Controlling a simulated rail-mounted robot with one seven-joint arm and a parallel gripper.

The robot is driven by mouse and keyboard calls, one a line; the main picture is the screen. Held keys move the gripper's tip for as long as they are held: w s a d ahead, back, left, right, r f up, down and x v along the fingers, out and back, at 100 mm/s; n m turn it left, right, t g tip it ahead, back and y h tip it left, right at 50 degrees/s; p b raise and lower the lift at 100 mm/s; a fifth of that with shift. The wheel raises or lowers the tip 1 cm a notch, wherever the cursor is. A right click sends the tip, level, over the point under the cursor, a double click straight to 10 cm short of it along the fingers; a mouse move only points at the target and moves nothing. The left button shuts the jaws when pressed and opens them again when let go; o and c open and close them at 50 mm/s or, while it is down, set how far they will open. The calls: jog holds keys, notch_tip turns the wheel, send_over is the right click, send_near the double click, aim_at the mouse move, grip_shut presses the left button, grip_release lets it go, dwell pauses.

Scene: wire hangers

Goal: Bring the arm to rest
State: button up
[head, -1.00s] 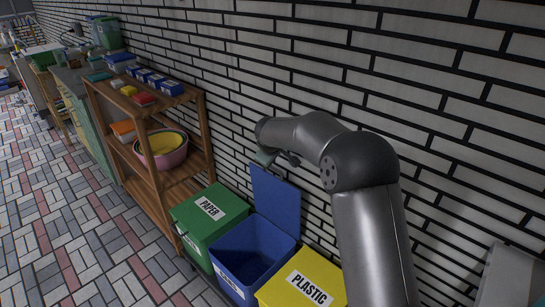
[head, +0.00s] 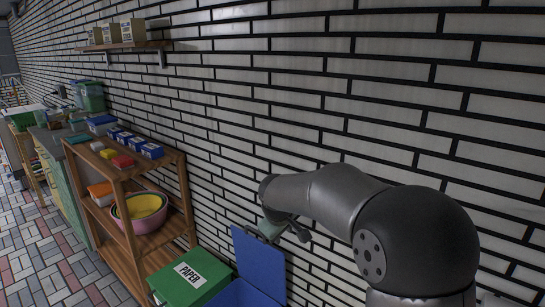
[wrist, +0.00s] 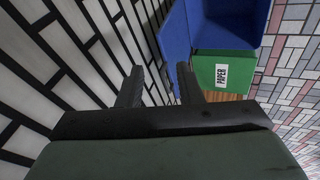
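My gripper shows in the wrist view (wrist: 158,84), with its two dark fingers apart and nothing between them. In the head view my arm reaches in from the lower right, and its wrist end hangs in front of the brick wall (head: 330,90), above and right of the bins. The fingers are not clear in the head view. No wire hangers can be made out in either view.
A green bin labelled PAPER (head: 195,275) and a blue bin with its lid (head: 260,265) raised stand below my wrist. A wooden shelf unit (head: 185,200) holds small boxes and bowls at left. A wall shelf (head: 125,45) carries boxes. The paved floor at left is clear.

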jog(key=s+d+f+m+g, duration=0.1)
jog(key=s+d, duration=0.3)
jog(key=s, duration=0.7)
jog(key=s+d+f+m+g, duration=0.1)
jog(key=s+d+m, duration=0.3)
jog(key=s, duration=0.8)
jog(key=s+d+f+m+g+y, duration=0.1)
jog(key=s+d+m+g, duration=0.2)
jog(key=s, duration=0.9)
jog(key=shift+s+d+f, duration=0.15)
jog(key=shift+d+f, duration=0.25)
jog(key=shift+d, duration=0.2)
